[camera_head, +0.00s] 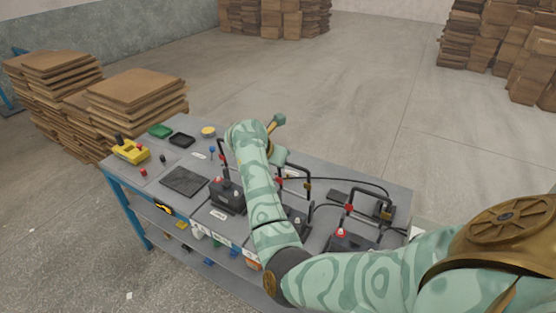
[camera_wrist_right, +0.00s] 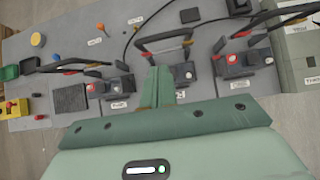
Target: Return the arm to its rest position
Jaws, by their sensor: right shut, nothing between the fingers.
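My right arm (camera_head: 345,280), patterned in pale green, comes in from the right in the head view and reaches over the workbench (camera_head: 145,180). Its hand is at the far side of the forearm and mostly hidden there. In the right wrist view my right gripper (camera_wrist_right: 158,85) is shut and empty, its fingers together above the bench. A dark battery (camera_head: 228,194) with a red top part stands on the bench left of the forearm. In the wrist view other dark batteries (camera_wrist_right: 185,74) and (camera_wrist_right: 238,62) sit near the fingers. My left arm is not in view.
Black frames with red clamps (camera_head: 349,208) and cables rise from the bench around the arm. A yellow item (camera_head: 131,151), a green tray (camera_head: 160,131) and a dark mat (camera_head: 184,181) lie at the left.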

